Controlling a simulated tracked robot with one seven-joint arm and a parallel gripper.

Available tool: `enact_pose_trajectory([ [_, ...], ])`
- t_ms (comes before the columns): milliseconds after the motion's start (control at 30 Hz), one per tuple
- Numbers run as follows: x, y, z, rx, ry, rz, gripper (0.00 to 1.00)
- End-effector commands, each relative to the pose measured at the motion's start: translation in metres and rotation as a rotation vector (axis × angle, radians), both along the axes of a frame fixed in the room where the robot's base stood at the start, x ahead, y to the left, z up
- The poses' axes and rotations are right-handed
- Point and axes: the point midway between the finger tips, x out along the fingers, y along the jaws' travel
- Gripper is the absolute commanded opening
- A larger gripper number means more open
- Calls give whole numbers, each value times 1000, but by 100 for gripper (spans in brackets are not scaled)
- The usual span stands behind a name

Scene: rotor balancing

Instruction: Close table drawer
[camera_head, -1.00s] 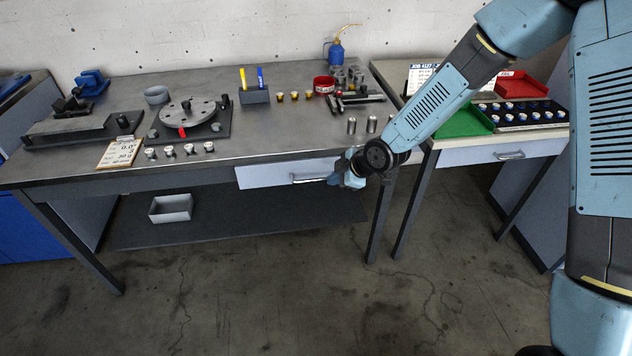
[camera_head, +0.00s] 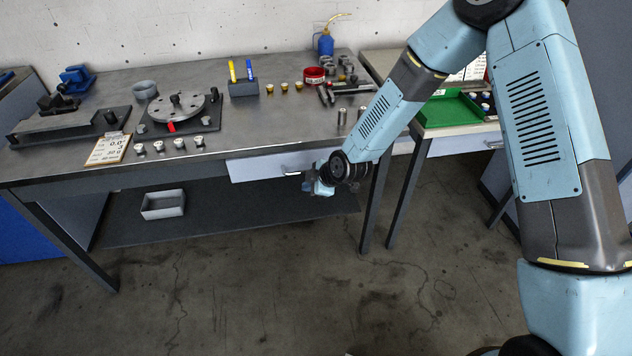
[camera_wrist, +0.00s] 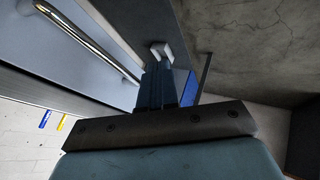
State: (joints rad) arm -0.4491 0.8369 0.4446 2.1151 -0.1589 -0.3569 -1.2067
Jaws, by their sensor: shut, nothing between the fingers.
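The table drawer (camera_head: 255,169) has a pale front with a bar handle and sits under the front edge of the workbench (camera_head: 60,172). Its front looks close to the bench edge; I cannot tell whether a small gap is left. My gripper (camera_head: 308,186) is shut and empty, at the right part of the drawer front beside the handle. Contact is not clear. My arm hides the drawer's right end.
A grey bin (camera_head: 163,205) stands on the lower shelf. The bench top holds a rotor disc (camera_head: 185,108), a pen holder (camera_head: 243,88) and small parts. A second table with a green tray (camera_head: 450,108) stands at right. The floor in front is clear.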

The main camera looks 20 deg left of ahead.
Motion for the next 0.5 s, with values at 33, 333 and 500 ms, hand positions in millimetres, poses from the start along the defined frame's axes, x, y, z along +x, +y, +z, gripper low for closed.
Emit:
enact_pose_trajectory([
  [33, 1, 5, -7, 0, 2, 1, 0],
  [333, 30, 24, -1, 1, 0, -2, 0],
  [500, 34, 27, 0, 0, 1, -1, 0],
])
